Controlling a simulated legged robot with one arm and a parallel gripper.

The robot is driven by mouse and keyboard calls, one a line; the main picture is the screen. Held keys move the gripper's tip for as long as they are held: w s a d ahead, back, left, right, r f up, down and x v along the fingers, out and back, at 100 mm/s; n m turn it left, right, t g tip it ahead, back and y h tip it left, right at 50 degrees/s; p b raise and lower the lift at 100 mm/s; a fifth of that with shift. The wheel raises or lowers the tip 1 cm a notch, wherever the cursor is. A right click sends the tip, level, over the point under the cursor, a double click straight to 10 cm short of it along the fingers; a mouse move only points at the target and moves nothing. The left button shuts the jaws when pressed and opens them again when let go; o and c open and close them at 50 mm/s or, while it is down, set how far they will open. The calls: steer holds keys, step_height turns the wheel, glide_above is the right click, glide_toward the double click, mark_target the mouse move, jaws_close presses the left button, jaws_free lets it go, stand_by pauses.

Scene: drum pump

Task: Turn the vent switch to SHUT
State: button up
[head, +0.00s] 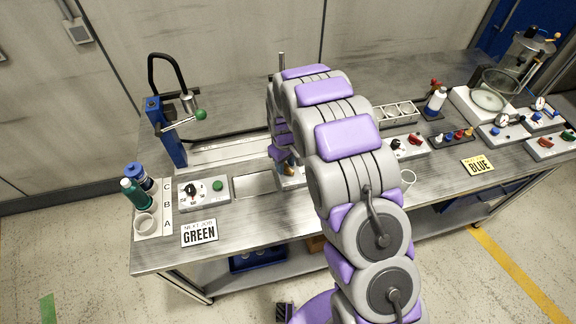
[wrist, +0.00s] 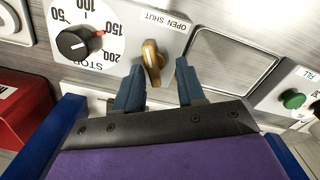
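The vent switch (wrist: 150,52) is a yellow-brass knob with a pale line, under an OPEN SHUT label (wrist: 160,19) on a light grey panel. In the head view my arm hides most of the panel (head: 292,182), and the finger state is hidden.
A black dial knob (wrist: 80,43) with a 50–200 scale is left of the switch. A red block (wrist: 20,107) is at lower left. A recessed plate (wrist: 232,62) and a green button (wrist: 292,99) lie right. A blue pump stand (head: 168,135) stands left on the bench.

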steer(key=shift+a+f, duration=0.35)
steer(key=shift+f, duration=0.25)
steer(key=d, duration=0.3)
steer(key=shift+d+r, duration=0.15)
steer(key=shift+d, duration=0.1)
steer(key=shift+c, duration=1.1)
steer(key=shift+a, duration=0.95)
steer(key=c, duration=0.3)
steer(key=shift+w+a+f, duration=0.1)
steer(key=shift+a+f, duration=0.1)
steer(key=shift+a, duration=0.1)
jaws_close()
steer(key=shift+d, duration=0.4)
steer(key=shift+r, duration=0.1)
